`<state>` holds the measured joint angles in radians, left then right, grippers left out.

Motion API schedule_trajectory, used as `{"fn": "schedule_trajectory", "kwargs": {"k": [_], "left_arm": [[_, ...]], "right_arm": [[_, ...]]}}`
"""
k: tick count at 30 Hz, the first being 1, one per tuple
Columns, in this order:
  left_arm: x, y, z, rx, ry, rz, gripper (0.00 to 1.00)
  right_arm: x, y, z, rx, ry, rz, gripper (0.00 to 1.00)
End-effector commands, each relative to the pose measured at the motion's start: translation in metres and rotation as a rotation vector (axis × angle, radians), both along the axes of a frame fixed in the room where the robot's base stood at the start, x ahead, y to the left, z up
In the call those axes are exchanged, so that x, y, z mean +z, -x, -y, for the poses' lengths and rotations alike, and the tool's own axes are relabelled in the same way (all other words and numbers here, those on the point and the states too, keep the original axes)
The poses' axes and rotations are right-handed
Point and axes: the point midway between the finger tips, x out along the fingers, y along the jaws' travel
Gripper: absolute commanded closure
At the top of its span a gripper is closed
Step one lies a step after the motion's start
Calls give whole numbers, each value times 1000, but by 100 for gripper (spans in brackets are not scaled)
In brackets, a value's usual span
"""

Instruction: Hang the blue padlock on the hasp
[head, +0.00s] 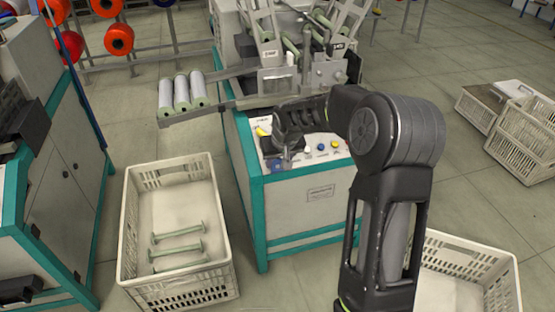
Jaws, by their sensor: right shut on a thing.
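My right arm comes in from the lower right and reaches over the control panel of the middle machine. My right gripper (284,156) points down at the panel's left part and is shut. A small blue piece, which looks like the blue padlock (275,164), shows at its fingertips, mostly hidden by the dark fingers. A yellow part (262,132) shows just left of the gripper. I cannot make out the hasp; the gripper and forearm cover part of the panel. My left gripper is not in view.
A rack with several bobbins (182,92) juts out above, to the left. White crates (126,240) stand on the floor on both sides. The machine front (300,210) is clear.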

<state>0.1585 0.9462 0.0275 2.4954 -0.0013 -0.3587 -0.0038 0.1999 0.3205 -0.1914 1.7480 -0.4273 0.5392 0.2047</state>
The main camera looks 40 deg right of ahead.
Motion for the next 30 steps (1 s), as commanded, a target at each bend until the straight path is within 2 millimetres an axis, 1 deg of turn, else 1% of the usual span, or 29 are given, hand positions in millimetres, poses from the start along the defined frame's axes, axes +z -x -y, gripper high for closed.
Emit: {"fn": "schedule_trajectory", "kwargs": {"k": [1,7,21,22,30], "left_arm": [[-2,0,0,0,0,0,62],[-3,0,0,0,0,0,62],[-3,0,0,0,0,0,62],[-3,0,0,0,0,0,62],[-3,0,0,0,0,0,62]], "right_arm": [[-3,2,-1,0,-1,-4,100],[-4,5,-2,0,-1,-6,100],[-5,6,-2,0,-2,-10,100],[-5,7,-2,0,-2,-10,61],[-3,5,-2,0,-2,-5,39]]}}
